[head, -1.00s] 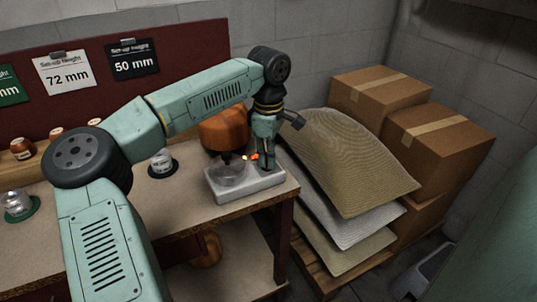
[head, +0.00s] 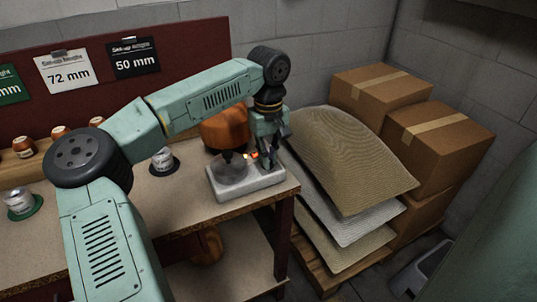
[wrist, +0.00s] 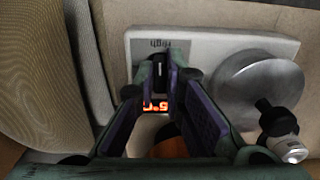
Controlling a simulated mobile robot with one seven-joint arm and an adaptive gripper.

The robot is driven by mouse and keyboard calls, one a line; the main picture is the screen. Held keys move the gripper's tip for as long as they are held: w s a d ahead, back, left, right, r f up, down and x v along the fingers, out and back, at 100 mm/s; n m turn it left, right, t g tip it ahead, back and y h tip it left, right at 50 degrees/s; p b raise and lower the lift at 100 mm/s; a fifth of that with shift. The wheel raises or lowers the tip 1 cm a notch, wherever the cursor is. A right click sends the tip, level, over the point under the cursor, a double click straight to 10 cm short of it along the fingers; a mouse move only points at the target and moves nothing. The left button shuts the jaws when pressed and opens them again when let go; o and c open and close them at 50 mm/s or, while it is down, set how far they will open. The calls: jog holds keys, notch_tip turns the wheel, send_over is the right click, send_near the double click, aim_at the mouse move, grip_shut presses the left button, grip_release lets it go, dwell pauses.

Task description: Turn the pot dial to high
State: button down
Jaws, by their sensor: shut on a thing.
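The pot unit is a pale slab (head: 250,184) at the right end of the workbench; it also shows in the wrist view (wrist: 200,45). It carries a round metal plate (wrist: 258,85) and a small red lit display (wrist: 157,103). The black dial (wrist: 158,82) with a light pointer line stands beside the plate. The printed word "high" appears upside down just beyond it, and the pointer line runs roughly toward that word. My gripper (wrist: 159,74) is shut on the dial, one finger on each side. In the head view my gripper (head: 268,168) hides the dial.
An orange rounded body (head: 226,128) stands behind the pot unit. A black-and-silver nozzle-like part (wrist: 278,118) is near the plate. Stacked sacks (head: 345,160) and cardboard boxes (head: 435,140) stand close on the right. A small white tin (head: 162,160) sits left on the bench.

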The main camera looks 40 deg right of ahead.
jog(key=shift+r, duration=0.1)
dwell(0.3)
jog(key=c, duration=1.7)
grip_release()
notch_tip(320, 180, up, 12)
jog(key=shift+f, duration=0.1)
